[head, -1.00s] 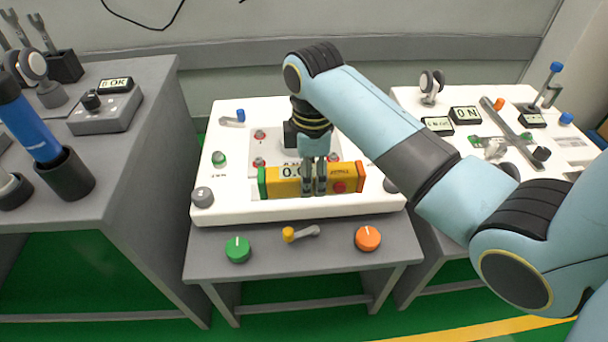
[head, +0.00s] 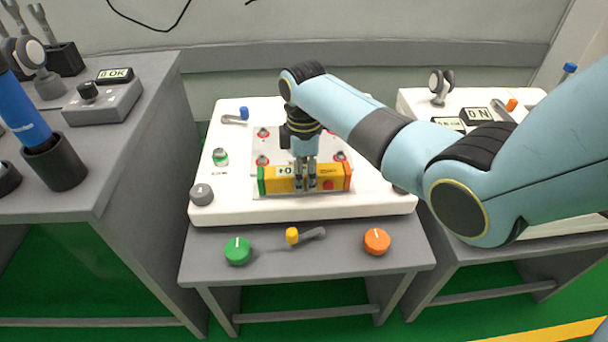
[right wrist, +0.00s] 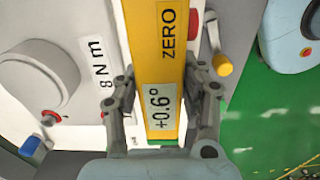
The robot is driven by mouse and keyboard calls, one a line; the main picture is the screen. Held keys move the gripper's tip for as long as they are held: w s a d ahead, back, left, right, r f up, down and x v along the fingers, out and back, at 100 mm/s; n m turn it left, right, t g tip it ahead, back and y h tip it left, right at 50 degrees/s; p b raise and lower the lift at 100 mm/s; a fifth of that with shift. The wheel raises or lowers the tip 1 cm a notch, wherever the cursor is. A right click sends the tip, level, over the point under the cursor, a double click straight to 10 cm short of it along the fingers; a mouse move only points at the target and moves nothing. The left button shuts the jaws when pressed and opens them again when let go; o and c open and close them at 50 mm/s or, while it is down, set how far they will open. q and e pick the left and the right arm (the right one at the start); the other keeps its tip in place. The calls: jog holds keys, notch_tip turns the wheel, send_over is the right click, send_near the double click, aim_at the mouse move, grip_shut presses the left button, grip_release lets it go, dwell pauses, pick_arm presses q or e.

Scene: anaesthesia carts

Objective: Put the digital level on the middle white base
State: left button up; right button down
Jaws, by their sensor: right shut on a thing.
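The digital level is a yellow bar (head: 273,181) with a green end on the left and an orange end on the right. It lies across the front of the middle white base (head: 370,203). My right gripper (head: 306,186) is shut on the level near its middle, from above. In the right wrist view the level (right wrist: 158,60) runs between the two fingers, with "ZERO" and a display reading +0.6°. I cannot tell whether the level touches the base. My left gripper is not in view.
The base carries a blue-tipped lever (head: 243,113), a green button (head: 220,156) and a grey knob (head: 201,194). A green knob (head: 237,251), a yellow-tipped lever (head: 293,236) and an orange knob (head: 377,241) sit on the grey shelf in front. Carts stand on both sides.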

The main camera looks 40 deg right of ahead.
jog(key=c, duration=0.8)
grip_release()
jog(key=shift+f, duration=0.1)
jog(key=shift+o, duration=0.2)
notch_tip(320, 180, up, 12)
jog(key=p, duration=0.4)
